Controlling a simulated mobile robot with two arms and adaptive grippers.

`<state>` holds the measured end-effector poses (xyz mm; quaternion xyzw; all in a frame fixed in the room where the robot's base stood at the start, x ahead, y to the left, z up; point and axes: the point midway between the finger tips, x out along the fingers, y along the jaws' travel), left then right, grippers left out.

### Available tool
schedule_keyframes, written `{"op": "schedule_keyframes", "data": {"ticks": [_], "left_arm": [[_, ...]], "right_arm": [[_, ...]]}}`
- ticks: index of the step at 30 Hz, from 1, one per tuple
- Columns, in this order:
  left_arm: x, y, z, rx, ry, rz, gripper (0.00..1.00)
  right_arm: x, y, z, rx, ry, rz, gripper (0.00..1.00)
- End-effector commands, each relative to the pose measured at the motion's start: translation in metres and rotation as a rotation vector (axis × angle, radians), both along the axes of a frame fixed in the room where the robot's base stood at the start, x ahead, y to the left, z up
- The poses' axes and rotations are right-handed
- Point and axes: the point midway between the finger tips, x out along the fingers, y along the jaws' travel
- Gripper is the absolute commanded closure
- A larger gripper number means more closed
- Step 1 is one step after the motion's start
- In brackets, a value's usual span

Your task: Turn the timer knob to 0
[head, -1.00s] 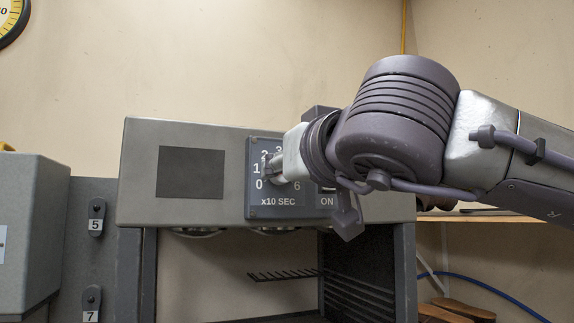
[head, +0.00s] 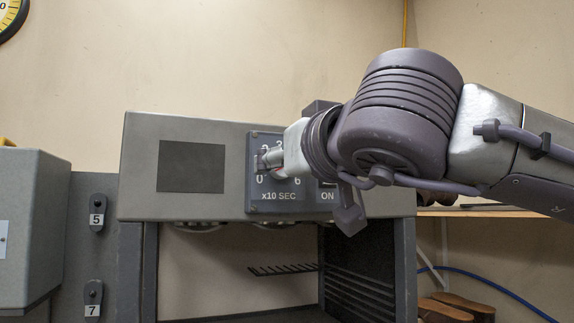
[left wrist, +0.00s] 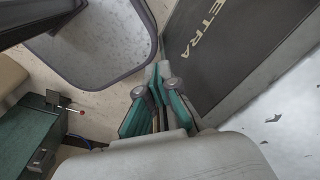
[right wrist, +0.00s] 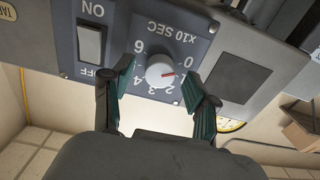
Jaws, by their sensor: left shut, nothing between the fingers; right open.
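The timer knob (right wrist: 160,71) is a round pale knob on a dark dial plate (head: 265,203) marked x10 SEC. In the right wrist view the dial appears upside down, and the knob's red pointer aims right, just below the 0, near where the 1 belongs. My right gripper (right wrist: 158,88) is open, with one finger on each side of the knob; I cannot tell whether they touch it. In the head view the same gripper (head: 270,160) covers most of the knob and several numbers. My left gripper (left wrist: 160,78) is shut and empty, away from the machine.
An ON/OFF rocker switch (right wrist: 90,43) sits beside the dial, close to one right finger. A dark blank panel (head: 190,167) is left of the dial. Below the grey housing is an open bay with a pronged rack (head: 283,270). A grey box (head: 35,230) stands at left.

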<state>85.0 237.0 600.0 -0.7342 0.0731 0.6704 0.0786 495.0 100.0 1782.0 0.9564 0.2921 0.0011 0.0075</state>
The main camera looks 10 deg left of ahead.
Motion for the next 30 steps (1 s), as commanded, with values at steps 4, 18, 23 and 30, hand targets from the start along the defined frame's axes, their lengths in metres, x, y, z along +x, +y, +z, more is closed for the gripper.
{"op": "schedule_keyframes", "data": {"ticks": [4,18,23,30], "left_arm": [[0.000,-0.001,0.000,-0.001,0.000,0.000,1.00],[0.001,-0.001,0.000,-0.002,-0.001,0.000,1.00],[0.001,-0.002,0.000,-0.002,-0.001,0.000,1.00],[0.001,-0.002,0.000,-0.002,-0.001,0.000,1.00]], "right_arm": [[-0.015,-0.010,0.001,0.001,-0.002,0.000,0.41],[-0.089,-0.060,0.000,0.000,-0.001,0.001,0.41],[-0.097,-0.065,-0.001,-0.001,0.002,0.000,0.41],[-0.098,-0.066,-0.001,-0.001,0.002,0.000,0.41]]}}
